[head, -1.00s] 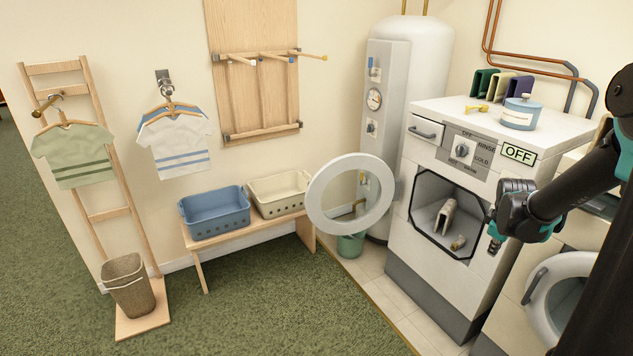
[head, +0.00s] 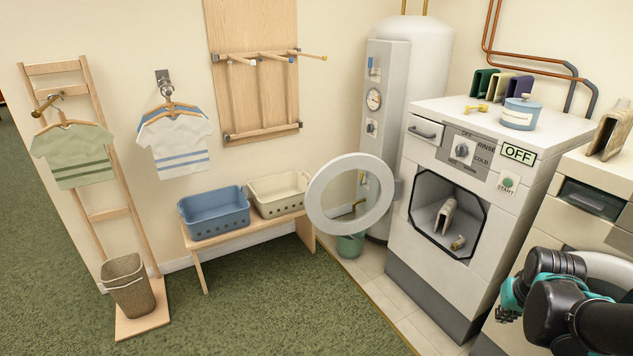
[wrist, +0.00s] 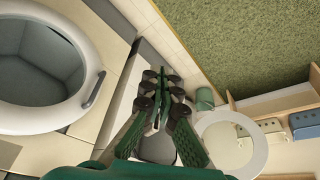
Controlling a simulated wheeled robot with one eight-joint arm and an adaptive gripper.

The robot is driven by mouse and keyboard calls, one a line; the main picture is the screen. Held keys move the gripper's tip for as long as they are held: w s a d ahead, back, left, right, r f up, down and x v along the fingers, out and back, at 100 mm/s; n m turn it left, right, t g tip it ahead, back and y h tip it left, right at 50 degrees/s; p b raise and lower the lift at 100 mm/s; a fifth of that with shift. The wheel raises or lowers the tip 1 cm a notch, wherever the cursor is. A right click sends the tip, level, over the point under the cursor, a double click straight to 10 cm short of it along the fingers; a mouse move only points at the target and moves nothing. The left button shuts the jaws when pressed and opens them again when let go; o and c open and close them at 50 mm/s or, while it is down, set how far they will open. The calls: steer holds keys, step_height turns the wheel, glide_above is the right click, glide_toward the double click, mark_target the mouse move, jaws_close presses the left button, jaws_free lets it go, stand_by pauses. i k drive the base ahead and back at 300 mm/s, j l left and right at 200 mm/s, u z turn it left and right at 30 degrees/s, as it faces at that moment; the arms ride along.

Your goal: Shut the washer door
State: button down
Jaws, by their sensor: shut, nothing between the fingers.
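The white washer (head: 452,285) stands at the right with its square, dark front opening exposed. Its round ring-shaped door (head: 321,190) is swung wide open to the left, with a clear middle. The door also shows at the lower right of the wrist view (wrist: 205,127). Inside the opening lie a beige folded piece (head: 446,215) and a small yellowish piece (head: 458,243). My gripper (head: 508,297) is low in front of the right-hand machine, to the right of the washer opening and well apart from the door. In the wrist view its green fingers (wrist: 163,82) are shut and empty.
A second machine (head: 580,225) with a round door (wrist: 92,62) stands right of the washer. A green bucket (head: 350,246) stands behind the open door. A bench (head: 255,232) holds a blue basket (head: 214,227) and a cream basket (head: 279,206). Green carpet (head: 290,310) ahead is clear.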

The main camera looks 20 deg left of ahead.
mark_target(390, 187)
steer(key=i+j, duration=0.4)
steer(key=j, duration=0.15)
steer(key=i+j+u, duration=0.15)
steer(key=i+j, duration=0.3)
steer(key=j, duration=0.15)
